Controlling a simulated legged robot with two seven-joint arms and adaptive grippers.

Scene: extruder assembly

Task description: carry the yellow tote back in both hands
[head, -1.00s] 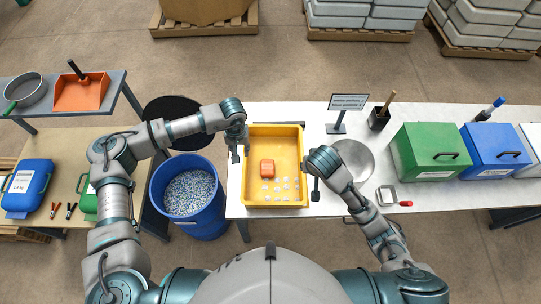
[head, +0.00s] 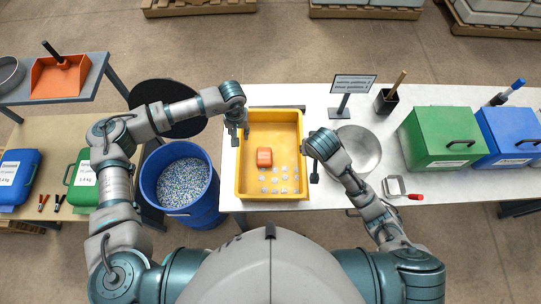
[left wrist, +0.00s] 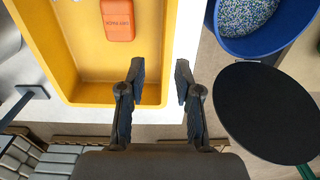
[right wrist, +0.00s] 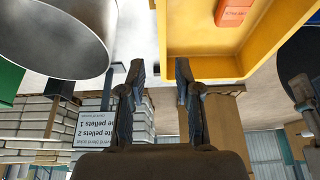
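The yellow tote (head: 242,180) stands on the white table, with an orange dry pack (head: 264,157) and several pale discs inside. My left gripper (head: 240,134) is at its left wall. In the left wrist view the left gripper (left wrist: 160,82) is open, one finger over the tote's inside and one outside, with the rim between them. My right gripper (head: 314,172) is at the right wall. In the right wrist view the right gripper (right wrist: 159,82) is open too, its fingers on either side of the rim. Contact with the wall cannot be told.
A blue barrel of pellets (head: 180,187) stands on the floor left of the table.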

